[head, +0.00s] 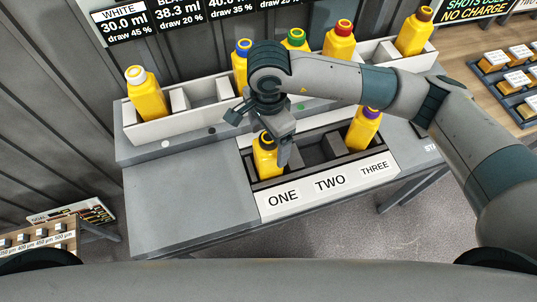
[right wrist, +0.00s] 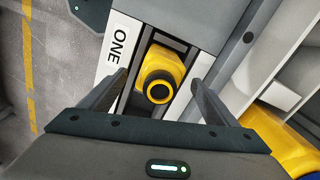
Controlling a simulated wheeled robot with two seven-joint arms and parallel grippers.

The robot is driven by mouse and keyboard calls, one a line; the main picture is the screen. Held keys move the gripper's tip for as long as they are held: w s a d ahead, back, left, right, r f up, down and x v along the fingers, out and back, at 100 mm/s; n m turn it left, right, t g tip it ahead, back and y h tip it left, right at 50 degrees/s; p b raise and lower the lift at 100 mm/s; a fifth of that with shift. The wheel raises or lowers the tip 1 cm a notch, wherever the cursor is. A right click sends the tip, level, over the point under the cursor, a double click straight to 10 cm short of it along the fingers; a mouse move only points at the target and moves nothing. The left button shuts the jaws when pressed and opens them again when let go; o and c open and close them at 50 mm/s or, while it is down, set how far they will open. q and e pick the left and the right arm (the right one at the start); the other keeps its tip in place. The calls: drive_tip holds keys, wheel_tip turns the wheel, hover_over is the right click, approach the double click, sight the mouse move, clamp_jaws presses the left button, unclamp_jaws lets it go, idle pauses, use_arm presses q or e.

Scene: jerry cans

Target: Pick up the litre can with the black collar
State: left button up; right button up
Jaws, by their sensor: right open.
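The yellow can with the black collar (head: 264,158) stands in the compartment marked ONE of the front tray (head: 318,203). In the right wrist view the can (right wrist: 165,66) shows from above, its dark round cap towards the camera. My right gripper (head: 275,146) is over this can in the head view. In the right wrist view its two open fingers (right wrist: 158,94) stand to either side of the can, with nothing between them held. The exact height of the fingertips relative to the can is hard to tell. My left gripper is not in view.
A purple-collared can (head: 363,130) stands in compartment THREE; TWO looks empty. The back rack holds yellow cans with white (head: 146,92), blue (head: 240,68), green (head: 296,40), red (head: 340,40) and brown (head: 414,32) collars. The grey table's left front (head: 185,205) is clear.

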drive_tip(key=shift+f+p, duration=0.6)
drive_tip(key=shift+f, duration=0.9)
drive_tip(key=c, duration=1.5)
